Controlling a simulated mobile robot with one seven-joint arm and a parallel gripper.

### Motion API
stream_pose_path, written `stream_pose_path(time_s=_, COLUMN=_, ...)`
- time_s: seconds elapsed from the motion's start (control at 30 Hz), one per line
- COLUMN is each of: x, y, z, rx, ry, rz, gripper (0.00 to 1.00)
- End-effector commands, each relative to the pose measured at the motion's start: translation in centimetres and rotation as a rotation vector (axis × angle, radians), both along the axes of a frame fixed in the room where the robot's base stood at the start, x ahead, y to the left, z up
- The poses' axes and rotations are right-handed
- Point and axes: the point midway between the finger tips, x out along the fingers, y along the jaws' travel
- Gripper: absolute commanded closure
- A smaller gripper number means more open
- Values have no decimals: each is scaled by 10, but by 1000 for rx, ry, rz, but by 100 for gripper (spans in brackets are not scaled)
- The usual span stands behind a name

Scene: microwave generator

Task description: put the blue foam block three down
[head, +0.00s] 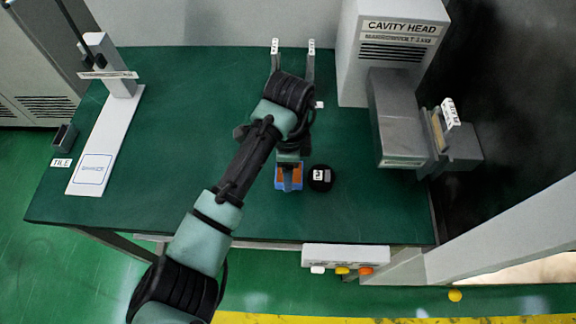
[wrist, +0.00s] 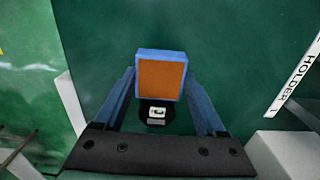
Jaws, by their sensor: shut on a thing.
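The foam block (head: 289,179), blue at the sides with an orange face, is near the front middle of the green table. It also shows in the wrist view (wrist: 161,78), between the tips of two blue fingers. My gripper (head: 289,168) is shut on it, and its fingers flank the block in the wrist view (wrist: 160,88). I cannot tell whether the block touches the table. A black round piece (head: 320,178) with a white label sits just right of the block. In the wrist view the black piece (wrist: 155,113) shows just below the block, partly hidden.
The green table (head: 200,190) is clear at left of my arm. A white-based stand (head: 104,135) is at far left. A grey cavity head (head: 392,50) with a side unit (head: 402,120) stands at right. A button box (head: 345,257) is on the front edge. A two-pronged holder (head: 293,62) stands behind.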

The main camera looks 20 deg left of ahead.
Motion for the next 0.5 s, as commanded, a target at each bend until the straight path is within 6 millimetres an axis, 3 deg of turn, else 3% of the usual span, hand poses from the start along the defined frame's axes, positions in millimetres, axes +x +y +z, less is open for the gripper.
stream_pose_path(time_s=0.43, x=0, y=0, z=-10, rx=1, ry=-1, rz=0, gripper=78)
stream_pose_path(time_s=0.47, x=0, y=0, z=-9, rx=1, ry=-1, rz=0, gripper=24)
stream_pose_path(time_s=0.5, x=0, y=0, z=-9, rx=1, ry=-1, rz=0, gripper=17)
